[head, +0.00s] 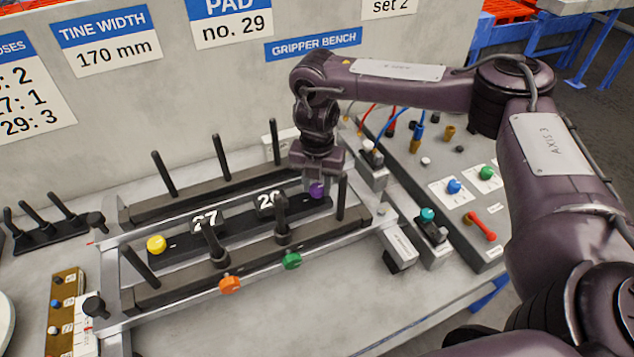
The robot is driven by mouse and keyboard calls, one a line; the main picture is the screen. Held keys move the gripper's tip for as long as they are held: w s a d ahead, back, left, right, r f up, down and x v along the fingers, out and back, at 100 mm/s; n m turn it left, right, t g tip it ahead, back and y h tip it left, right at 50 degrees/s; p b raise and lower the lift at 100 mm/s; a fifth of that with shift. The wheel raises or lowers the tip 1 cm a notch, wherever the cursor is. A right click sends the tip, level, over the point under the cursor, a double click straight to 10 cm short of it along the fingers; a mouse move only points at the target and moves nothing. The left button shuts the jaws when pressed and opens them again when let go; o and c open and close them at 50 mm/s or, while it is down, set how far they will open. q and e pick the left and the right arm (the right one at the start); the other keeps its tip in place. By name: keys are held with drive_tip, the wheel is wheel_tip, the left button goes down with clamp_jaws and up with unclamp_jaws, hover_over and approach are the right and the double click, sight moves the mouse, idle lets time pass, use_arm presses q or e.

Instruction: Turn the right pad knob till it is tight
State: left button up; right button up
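A purple knob (317,190) sits at the right end of the dark middle bar (180,246) on the gripper bench, the bar with a yellow knob (156,244) at its left end. I take the purple one for the right pad knob. My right gripper (318,184) points down right at the purple knob, which shows between or just in front of its fingertips. The fingers hide part of the knob, and I cannot tell whether they grip it. My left gripper is out of view.
An orange knob (230,285) and a green knob (292,261) are on the front rail. Upright black tines stand around the bar, close to my gripper. Pads marked 27 (206,220) and 29 lie nearby. A control panel (440,165) stands to the right.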

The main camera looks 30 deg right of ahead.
sight(317, 187)
drive_tip(key=c, duration=0.4)
drive_tip(key=shift+m+p, duration=0.35)
drive_tip(key=shift+m, duration=0.35)
drive_tip(key=o, duration=1)
drive_tip(key=shift+r+p, duration=0.3)
drive_tip(key=shift+r, duration=3.6)
